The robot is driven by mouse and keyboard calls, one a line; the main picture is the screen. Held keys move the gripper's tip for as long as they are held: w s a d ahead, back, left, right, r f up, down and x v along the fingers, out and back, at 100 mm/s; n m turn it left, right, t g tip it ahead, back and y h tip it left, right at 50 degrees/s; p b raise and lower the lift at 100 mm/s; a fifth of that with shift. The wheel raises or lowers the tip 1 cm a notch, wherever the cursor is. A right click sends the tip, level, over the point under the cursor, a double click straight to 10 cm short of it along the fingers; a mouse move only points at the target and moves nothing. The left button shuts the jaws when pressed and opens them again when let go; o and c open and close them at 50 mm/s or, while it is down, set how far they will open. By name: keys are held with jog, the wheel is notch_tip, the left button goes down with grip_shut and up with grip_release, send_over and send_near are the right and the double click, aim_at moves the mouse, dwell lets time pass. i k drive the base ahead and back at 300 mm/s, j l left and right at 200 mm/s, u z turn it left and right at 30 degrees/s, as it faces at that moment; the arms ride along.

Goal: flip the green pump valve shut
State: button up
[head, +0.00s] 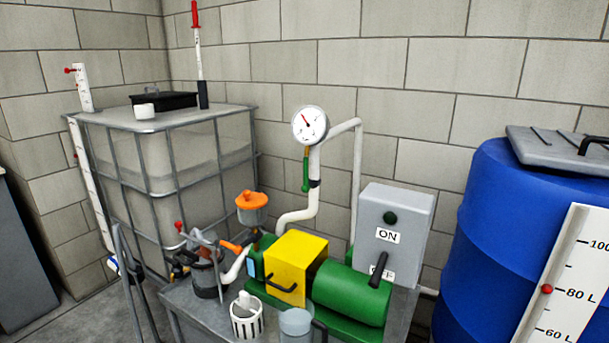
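A small green lever (306,174) hangs straight down beside the white standing pipe (315,205), just below the round gauge (310,125). It has a brass-coloured upper end and lies roughly parallel to the pipe. It is the only green valve-like handle I can make out. The pump set (350,293) has a green motor body and a yellow box (296,267), and stands on a grey metal table below the pipe. My gripper is not in the head view.
An orange-topped filter cup (252,208) and an orange handle (232,247) are left of the pump. A grey switch box (394,228) marked ON stands behind the motor. A striped cup (246,318) and a clear jug (296,325) stand in front. A blue barrel (480,230) is at right.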

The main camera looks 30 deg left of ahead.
aim_at(306, 188)
jog(key=i+j+u, duration=0.3)
jog(key=i+j, duration=0.2)
jog(key=j, duration=0.25)
jog(key=i+j+u, duration=0.3)
jog(key=i+j, duration=0.25)
